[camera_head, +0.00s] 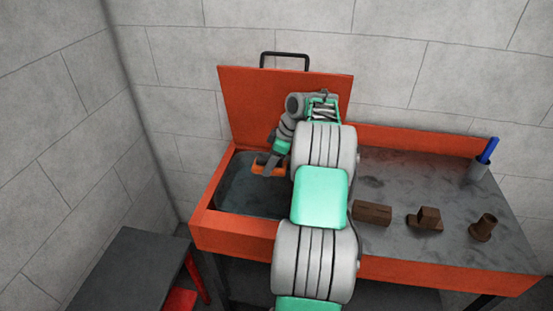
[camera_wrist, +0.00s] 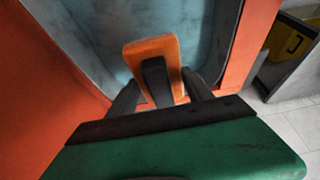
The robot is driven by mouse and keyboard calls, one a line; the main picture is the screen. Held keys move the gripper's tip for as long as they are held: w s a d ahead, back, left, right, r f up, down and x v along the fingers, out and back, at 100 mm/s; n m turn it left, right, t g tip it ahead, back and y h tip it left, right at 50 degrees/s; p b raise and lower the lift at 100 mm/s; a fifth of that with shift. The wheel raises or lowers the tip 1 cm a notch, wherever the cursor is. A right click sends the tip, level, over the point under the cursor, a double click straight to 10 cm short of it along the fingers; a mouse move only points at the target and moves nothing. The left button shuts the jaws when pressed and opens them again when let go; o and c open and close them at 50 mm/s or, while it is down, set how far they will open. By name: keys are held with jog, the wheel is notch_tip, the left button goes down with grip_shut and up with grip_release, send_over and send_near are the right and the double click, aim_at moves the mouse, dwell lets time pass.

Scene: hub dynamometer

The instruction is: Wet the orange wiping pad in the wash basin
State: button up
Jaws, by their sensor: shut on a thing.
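The orange wiping pad (camera_wrist: 152,56) shows in the wrist view with a dark grip on its top, between my fingers. My gripper (camera_head: 268,161) is shut on it; it also shows in the wrist view (camera_wrist: 158,92). In the head view the orange pad (camera_head: 262,170) is over the wash basin (camera_head: 240,198). The basin is a dark opening at the left end of the orange bench, and its wall shows in the wrist view (camera_wrist: 95,25). I cannot tell whether the pad touches water or the basin floor.
An orange lid (camera_head: 245,95) with a black handle stands raised behind the basin. Brown parts (camera_head: 372,212) lie on the grey bench top, right of my arm. A grey cup (camera_head: 480,170) with a blue item stands at the back right. A dark table (camera_head: 125,270) is at left.

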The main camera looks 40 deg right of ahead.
aim_at(277, 167)
jog(key=shift+s+d+f+n, duration=0.15)
jog(key=shift+s+d+f, duration=0.15)
jog(key=shift+d, duration=0.25)
jog(key=shift+s+d+f+n, duration=0.15)
jog(key=shift+s+d+f, duration=0.15)
jog(key=shift+d, duration=0.2)
notch_tip(277, 167, down, 10)
jog(key=b, duration=0.8)
jog(key=shift+w+a+f+b, duration=0.1)
jog(key=shift+b, duration=0.2)
jog(key=shift+r+p, duration=3.4)
jog(key=shift+r, duration=0.75)
jog(key=shift+r, duration=0.1)
notch_tip(277, 167, up, 4)
jog(key=p, duration=0.3)
jog(key=shift+p, duration=0.35)
